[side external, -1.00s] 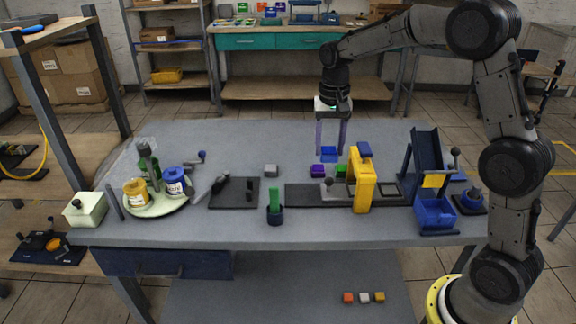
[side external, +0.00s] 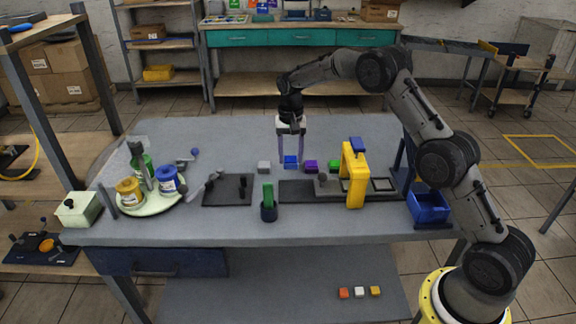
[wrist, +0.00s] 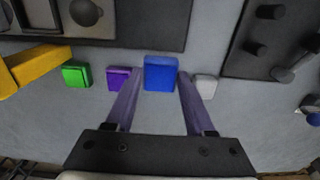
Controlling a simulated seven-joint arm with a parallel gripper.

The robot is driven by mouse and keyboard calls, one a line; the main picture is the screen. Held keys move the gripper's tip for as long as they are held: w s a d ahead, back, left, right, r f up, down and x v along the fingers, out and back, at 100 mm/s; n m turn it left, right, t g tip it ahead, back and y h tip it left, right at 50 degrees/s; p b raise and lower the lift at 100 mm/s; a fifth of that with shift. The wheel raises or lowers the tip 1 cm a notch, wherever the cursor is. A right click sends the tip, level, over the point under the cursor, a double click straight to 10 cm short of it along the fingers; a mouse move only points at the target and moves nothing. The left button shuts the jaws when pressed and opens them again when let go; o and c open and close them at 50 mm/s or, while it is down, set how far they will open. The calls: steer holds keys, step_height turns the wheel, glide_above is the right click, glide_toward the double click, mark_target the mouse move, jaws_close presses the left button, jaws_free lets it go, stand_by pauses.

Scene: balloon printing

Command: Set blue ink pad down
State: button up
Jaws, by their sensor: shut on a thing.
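The blue ink pad (side external: 291,161) is a small blue block between the fingertips of my gripper (side external: 291,163). In the wrist view, the blue ink pad (wrist: 160,73) sits between the two purple finger bars of my gripper (wrist: 160,78), which are shut on it. It is in the row of small blocks, between the grey block (side external: 264,167) on the left and the purple block (side external: 310,166) on the right. It looks larger than its neighbours in the wrist view. I cannot tell whether its underside touches the table.
A green block (wrist: 76,75) lies beyond the purple one. A yellow press frame (side external: 355,178) stands on a dark base plate (side external: 295,191) in front. A dark plate (side external: 222,189) with pegs lies front left. A green stamp in a dark cup (side external: 268,205) stands near the front.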

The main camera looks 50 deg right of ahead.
mark_target(288, 165)
steer(key=shift+w+d+f, duration=0.1)
steer(key=shift+w+f, duration=0.45)
steer(key=shift+f, duration=1.7)
steer(key=shift+f, duration=0.2)
steer(key=o, duration=1.1)
steer(key=shift+r, duration=0.15)
step_height(288, 165, up, 12)
steer(key=shift+r, duration=0.15)
